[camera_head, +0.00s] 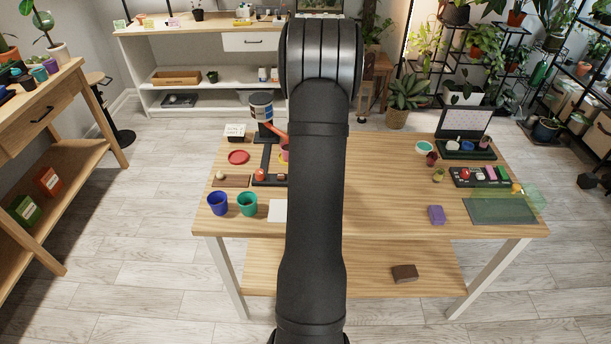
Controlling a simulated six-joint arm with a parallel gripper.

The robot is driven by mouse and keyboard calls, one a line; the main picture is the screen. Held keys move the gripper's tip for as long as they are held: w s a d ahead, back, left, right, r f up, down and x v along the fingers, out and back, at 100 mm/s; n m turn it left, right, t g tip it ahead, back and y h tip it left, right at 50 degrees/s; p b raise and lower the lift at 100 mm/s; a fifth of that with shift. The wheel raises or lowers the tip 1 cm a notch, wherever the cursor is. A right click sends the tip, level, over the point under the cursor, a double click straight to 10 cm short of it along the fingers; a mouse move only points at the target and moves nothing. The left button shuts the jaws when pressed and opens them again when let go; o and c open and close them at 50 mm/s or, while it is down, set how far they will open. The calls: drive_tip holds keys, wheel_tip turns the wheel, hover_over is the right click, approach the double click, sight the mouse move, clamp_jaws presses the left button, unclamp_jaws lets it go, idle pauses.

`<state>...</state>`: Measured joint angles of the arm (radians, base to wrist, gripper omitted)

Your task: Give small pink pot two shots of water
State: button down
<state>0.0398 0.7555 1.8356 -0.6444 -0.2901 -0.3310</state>
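A small pink pot (284,153) shows only as a sliver at the left edge of my arm; most of it is hidden. Just above it is a red-orange spout or lever (276,130). This belongs to or stands before what looks like a water dispenser, with a grey-blue banded tank (262,106) on a dark stand (266,132). Whether there is water in the pot cannot be seen. My arm runs up the middle of the view, and my gripper is hidden behind it or out of frame.
On the table (385,215) are a blue pot (217,204), a teal pot (247,204), a red saucer (238,157) and a white sheet (278,211) at left.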

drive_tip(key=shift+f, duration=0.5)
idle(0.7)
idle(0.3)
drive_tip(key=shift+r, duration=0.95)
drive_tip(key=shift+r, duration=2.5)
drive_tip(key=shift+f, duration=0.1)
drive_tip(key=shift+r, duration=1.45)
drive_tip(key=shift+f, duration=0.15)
